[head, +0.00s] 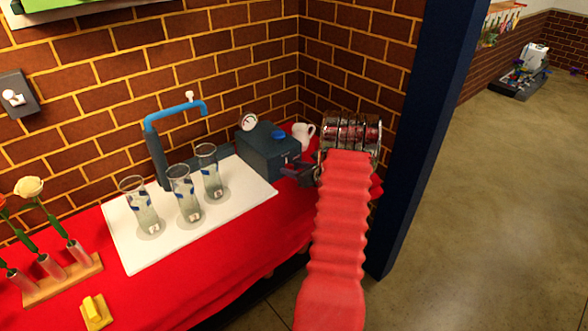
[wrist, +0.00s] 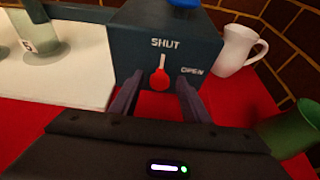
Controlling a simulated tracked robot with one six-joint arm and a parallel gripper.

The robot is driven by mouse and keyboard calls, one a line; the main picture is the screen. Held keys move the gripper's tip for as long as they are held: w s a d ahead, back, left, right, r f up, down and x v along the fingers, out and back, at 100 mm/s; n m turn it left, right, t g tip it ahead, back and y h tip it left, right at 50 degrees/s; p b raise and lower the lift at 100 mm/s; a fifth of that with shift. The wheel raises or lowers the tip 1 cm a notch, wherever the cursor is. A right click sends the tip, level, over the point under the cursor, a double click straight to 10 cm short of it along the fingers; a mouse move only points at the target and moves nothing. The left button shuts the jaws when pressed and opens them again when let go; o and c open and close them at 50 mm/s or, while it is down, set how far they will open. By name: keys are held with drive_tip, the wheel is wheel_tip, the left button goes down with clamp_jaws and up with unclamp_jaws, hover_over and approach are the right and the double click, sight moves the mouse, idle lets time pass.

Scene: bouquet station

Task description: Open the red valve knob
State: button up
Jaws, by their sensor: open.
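The red valve knob (wrist: 159,79) is on the front face of a dark blue-grey box (wrist: 125,42), in the wrist view. Its pale pointer stands upright toward the word SHUT; the word OPEN is to the right. My gripper (wrist: 158,88) is open, with one dark finger at each side of the knob in the picture. I cannot tell whether the fingertips reach around it or stop just short. In the head view, my gripper (head: 300,171) is at the front of the box (head: 265,150), and I cannot make out the knob.
A white jug (head: 302,135) stands right of the box. Three glass vases (head: 184,200) stand on a white board (head: 122,240), below a blue tap pipe (head: 178,108). A green object (wrist: 290,128) is at right in the wrist view. A dark blue post (head: 415,150) stands right of my arm.

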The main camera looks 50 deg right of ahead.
drive_tip(key=shift+c, duration=0.4)
drive_tip(key=c, duration=0.9)
drive_tip(key=shift+s+d, duration=0.1)
drive_tip(key=shift+d, duration=0.1)
drive_tip(key=shift+a, duration=0.1)
